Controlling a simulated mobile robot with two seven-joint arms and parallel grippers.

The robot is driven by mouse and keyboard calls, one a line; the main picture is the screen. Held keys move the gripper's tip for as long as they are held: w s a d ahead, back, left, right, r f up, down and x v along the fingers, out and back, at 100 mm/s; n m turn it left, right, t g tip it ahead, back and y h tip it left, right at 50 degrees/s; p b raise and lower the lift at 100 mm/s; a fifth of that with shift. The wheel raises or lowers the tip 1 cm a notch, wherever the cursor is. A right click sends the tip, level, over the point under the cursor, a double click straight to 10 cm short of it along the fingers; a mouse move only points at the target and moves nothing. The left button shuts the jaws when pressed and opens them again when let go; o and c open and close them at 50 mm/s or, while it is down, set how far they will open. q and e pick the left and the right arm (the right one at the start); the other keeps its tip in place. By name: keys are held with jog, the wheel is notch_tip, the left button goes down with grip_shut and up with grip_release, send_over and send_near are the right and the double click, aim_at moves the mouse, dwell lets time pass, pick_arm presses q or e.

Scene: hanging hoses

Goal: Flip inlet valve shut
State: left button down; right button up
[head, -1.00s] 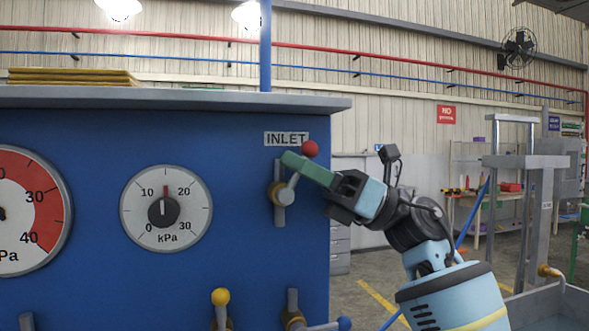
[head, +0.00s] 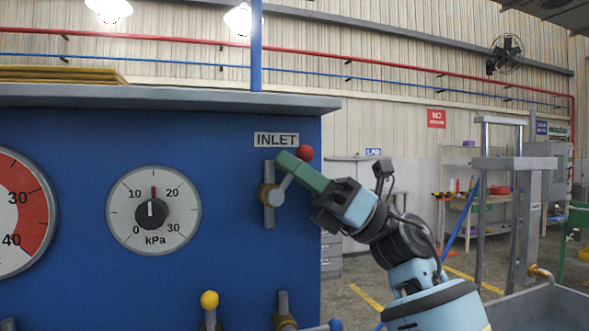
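The inlet valve (head: 269,196) is on the blue panel under the INLET label (head: 276,139). It has a grey pipe, a brass body and a lever ending in a red ball (head: 306,153). The lever tilts up and to the right from its pivot. My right gripper (head: 287,164) has green fingers that lie across the lever just below the ball. The fingers overlap in this view and hide part of the lever, so I cannot tell whether they are closed on it. My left gripper is not in view.
A pressure gauge (head: 154,210) is left of the valve, with a larger red-banded gauge (head: 22,212) at the left edge. A yellow-knobbed valve (head: 209,300) and a blue-knobbed valve (head: 335,325) are lower on the panel.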

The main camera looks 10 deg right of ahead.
jog(key=shift+t, duration=0.3)
jog(key=b+v, duration=0.2)
jog(key=v, duration=0.5)
jog(key=shift+d+f, duration=0.25)
jog(key=shift+d, duration=0.1)
jog(key=shift+c, duration=0.3)
